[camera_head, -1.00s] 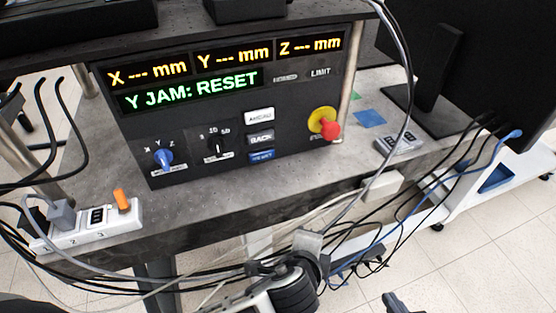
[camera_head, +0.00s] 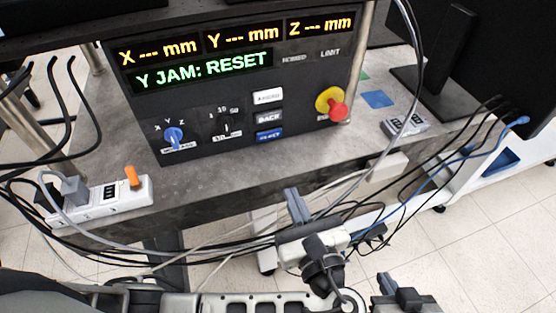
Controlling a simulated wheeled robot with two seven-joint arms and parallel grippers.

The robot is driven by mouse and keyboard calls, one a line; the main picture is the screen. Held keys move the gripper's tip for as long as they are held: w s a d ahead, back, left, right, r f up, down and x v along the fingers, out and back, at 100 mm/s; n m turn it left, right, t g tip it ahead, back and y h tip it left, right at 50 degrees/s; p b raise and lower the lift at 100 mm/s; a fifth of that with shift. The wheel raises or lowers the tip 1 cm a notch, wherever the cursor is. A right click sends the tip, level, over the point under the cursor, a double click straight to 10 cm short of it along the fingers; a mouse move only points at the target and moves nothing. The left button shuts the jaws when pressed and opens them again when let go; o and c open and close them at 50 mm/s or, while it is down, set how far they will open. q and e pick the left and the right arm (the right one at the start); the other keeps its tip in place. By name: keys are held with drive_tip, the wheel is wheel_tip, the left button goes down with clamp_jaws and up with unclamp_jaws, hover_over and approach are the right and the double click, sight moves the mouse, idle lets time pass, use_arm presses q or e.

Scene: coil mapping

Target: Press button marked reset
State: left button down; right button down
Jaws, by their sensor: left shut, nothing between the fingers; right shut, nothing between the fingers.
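The control panel (camera_head: 215,145) stands on the table, with a display reading "Y JAM: RESET" (camera_head: 203,69) in green. The blue reset button (camera_head: 269,135) is the lowest of a column of three. Above it are a dark BACK button (camera_head: 269,118) and a white button (camera_head: 268,97). My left gripper (camera_head: 293,194) is shut and empty. Its fingers point up, below the blue button in the picture and apart from it. My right gripper (camera_head: 386,281) is shut and empty, low in the view and farther right.
A red stop knob on yellow (camera_head: 331,105) is right of the buttons. A blue selector knob (camera_head: 173,136) and a black dial (camera_head: 223,122) are to the left. A power strip (camera_head: 100,204) lies at the table's left front. Cables hang along the front edge. A grey keypad box (camera_head: 406,125) sits at right.

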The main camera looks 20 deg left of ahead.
sight(266, 136)
use_arm(q)
drive_tip(key=x, duration=1.3)
drive_tip(key=shift+w+a, duration=0.3)
use_arm(e)
drive_tip(key=shift+r, duration=0.1)
use_arm(q)
drive_tip(key=shift+p, duration=0.35)
use_arm(e)
drive_tip(key=shift+r, duration=0.1)
